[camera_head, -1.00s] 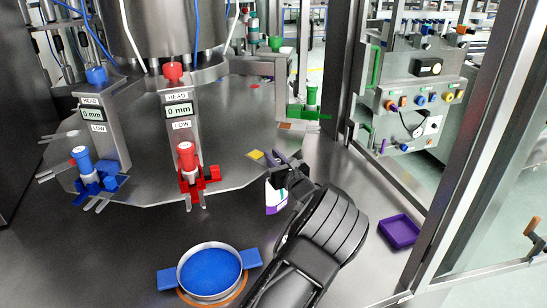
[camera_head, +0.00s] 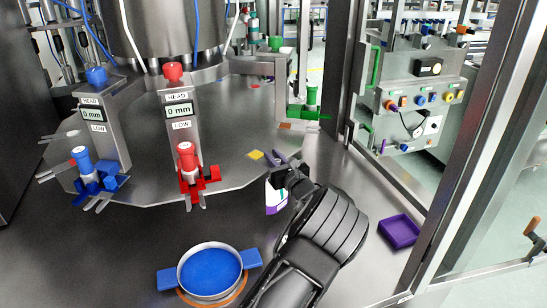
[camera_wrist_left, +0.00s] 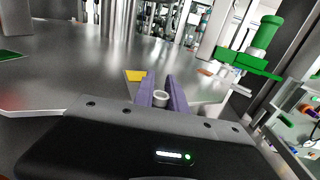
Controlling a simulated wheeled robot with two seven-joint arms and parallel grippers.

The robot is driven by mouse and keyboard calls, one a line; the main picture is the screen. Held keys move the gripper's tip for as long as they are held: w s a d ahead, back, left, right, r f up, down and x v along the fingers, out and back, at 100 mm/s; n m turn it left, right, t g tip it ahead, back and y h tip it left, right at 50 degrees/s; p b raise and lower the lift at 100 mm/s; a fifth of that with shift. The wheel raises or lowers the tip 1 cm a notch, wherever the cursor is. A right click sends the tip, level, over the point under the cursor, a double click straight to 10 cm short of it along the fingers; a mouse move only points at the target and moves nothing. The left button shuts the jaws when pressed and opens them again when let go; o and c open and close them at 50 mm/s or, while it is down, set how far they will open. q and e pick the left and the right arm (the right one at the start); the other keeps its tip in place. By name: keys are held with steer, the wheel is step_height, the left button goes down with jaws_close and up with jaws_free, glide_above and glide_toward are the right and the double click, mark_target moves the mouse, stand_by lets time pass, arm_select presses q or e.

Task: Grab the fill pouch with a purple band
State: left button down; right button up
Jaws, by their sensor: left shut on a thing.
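The fill pouch (camera_head: 275,196) is white with a purple band low on it and some green at its side. In the head view it hangs at the left side of my left gripper (camera_head: 277,161), by the edge of the metal turntable. My left gripper is shut on the pouch at its top. In the left wrist view the purple fingers (camera_wrist_left: 161,87) stand on both sides of a round whitish spout (camera_wrist_left: 160,99); the pouch's body is hidden there. My right gripper is not in view.
A blue round dish with side handles (camera_head: 210,272) stands at the front. A purple tray (camera_head: 399,231) lies at the right. Red (camera_head: 189,168) and blue (camera_head: 84,170) stations stand at the turntable's left; a green one (camera_head: 311,101) stands behind. A metal door frame bounds the right.

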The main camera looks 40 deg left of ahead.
arm_select(q)
steer(key=shift+r, duration=0.25)
steer(key=shift+r+p, duration=0.3)
steer(key=shift+p, duration=0.05)
steer(key=shift+d, duration=0.6)
steer(key=shift+d+p, duration=0.3)
steer(key=shift+d, duration=0.6)
steer(key=shift+d+r, duration=0.1)
